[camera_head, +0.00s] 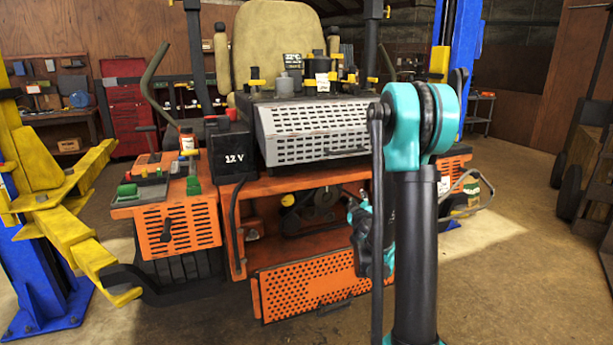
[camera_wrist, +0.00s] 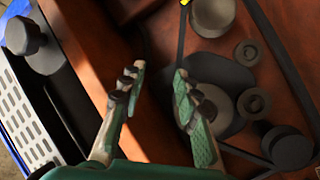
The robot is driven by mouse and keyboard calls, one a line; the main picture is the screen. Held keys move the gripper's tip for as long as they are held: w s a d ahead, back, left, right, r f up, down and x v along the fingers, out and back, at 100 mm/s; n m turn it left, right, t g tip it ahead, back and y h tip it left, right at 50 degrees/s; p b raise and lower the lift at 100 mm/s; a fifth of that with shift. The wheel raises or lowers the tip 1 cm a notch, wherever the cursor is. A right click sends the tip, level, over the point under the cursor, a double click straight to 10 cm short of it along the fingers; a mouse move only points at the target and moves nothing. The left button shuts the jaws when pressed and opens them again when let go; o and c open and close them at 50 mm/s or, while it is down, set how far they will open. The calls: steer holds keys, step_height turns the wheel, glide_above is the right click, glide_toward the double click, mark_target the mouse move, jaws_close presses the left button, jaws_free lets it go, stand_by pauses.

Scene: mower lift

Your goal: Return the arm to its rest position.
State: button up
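My gripper (camera_wrist: 160,72) shows in the wrist view with its two fingers apart and nothing between them. It faces the rust-orange inside of the mower's open bay, with dark pulleys (camera_wrist: 254,102) and a belt to the right of the fingers. Whether the right finger touches a pulley, I cannot tell. In the head view my arm (camera_head: 415,240) stands in front of the mower (camera_head: 180,222), bent at a teal joint near the top. Its lower teal and black part hangs before the right side of the open bay. The fingertips are not clear there.
The perforated orange panel (camera_head: 308,285) hangs open below the bay. A grey vented drawer (camera_head: 315,132) juts out above it. A 12 V battery (camera_head: 230,150) sits left of it. A yellow lift arm (camera_head: 75,235) is at left, a blue post (camera_head: 467,50) behind.

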steer(key=s+d+f+m+g+h, duration=0.1)
steer(key=s+d+f+m+g, duration=0.15)
steer(key=s, duration=0.45)
steer(key=s+d+f+m+g+h, duration=0.1)
steer(key=s+m+g, duration=0.2)
steer(key=s, duration=0.4)
steer(key=s+a+f+g+y, duration=0.1)
steer(key=s+a+f+g, duration=0.1)
steer(key=s, duration=0.5)
steer(key=s+a+f+m+g+y, duration=0.1)
steer(key=s+a+f+g+y, duration=0.1)
steer(key=s, duration=0.6)
steer(key=s+a+f+g+y, duration=0.1)
steer(key=s+a+f+g, duration=0.2)
steer(key=s+a+f, duration=0.2)
steer(key=s, duration=0.3)
steer(key=shift+s+f+m, duration=0.2)
steer(key=shift+f+m, duration=0.15)
steer(key=shift+g, duration=0.25)
